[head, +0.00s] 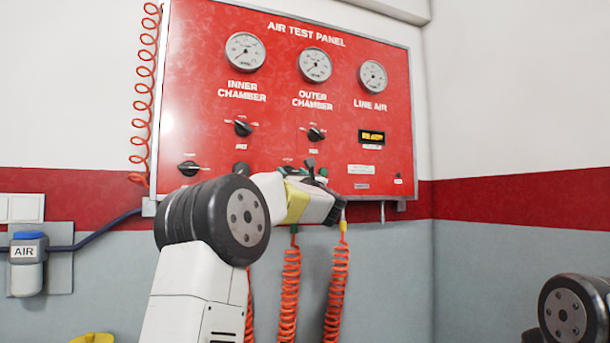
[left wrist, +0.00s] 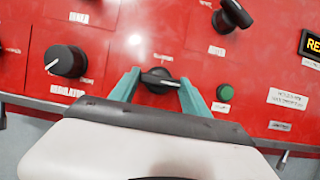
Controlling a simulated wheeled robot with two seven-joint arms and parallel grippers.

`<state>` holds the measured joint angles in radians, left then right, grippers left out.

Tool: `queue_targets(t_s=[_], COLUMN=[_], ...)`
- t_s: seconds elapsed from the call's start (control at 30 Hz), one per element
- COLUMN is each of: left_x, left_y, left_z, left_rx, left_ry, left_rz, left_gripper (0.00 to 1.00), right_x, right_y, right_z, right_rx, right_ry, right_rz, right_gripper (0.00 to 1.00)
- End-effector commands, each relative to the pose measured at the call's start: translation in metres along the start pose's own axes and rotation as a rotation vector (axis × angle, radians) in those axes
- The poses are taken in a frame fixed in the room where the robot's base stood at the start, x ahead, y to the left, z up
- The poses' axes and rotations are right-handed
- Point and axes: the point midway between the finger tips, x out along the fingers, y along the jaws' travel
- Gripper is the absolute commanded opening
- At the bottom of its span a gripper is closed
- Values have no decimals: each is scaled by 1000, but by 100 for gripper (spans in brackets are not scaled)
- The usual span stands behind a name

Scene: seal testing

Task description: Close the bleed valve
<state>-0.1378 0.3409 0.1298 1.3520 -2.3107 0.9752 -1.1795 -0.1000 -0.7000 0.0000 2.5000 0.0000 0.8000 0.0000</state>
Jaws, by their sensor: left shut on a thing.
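The red air test panel (head: 215,100) hangs on the wall, with its black knobs along the lower part. My left gripper (head: 310,172) is at the panel's lower middle, and its arm hides part of the lower row. In the left wrist view my left gripper (left wrist: 158,84) has its two teal fingers on either side of a black knob (left wrist: 158,76), shut on it. The knob's bar handle lies nearly level, with a white mark. Its label is too small to read, so I cannot tell for sure that it is the bleed valve. My right gripper is not in view.
A larger regulator knob (left wrist: 66,61) is left of the held knob, and a green button (left wrist: 225,92) is close on its right. Another black knob (left wrist: 232,16) is above right. Orange coiled hoses (head: 338,290) hang below the panel.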

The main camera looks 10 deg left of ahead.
Motion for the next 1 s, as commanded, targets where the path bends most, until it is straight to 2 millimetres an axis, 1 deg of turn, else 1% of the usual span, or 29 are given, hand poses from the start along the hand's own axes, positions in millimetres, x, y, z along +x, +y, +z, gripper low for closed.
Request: queue_targets(t_s=[0.17, 0.37, 1.0], left_x=[0, 0, 0], left_y=[-1, -2, -5], left_z=[0, 0, 2], left_rx=[-26, -116, -655], left_ry=[0, 0, -2], left_rz=[10, 47, 270], left_gripper=[14, 14, 14], right_x=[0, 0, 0], right_y=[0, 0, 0], right_z=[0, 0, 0], right_rx=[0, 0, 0], right_ry=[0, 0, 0], right_rz=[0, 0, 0], right_gripper=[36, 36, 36])
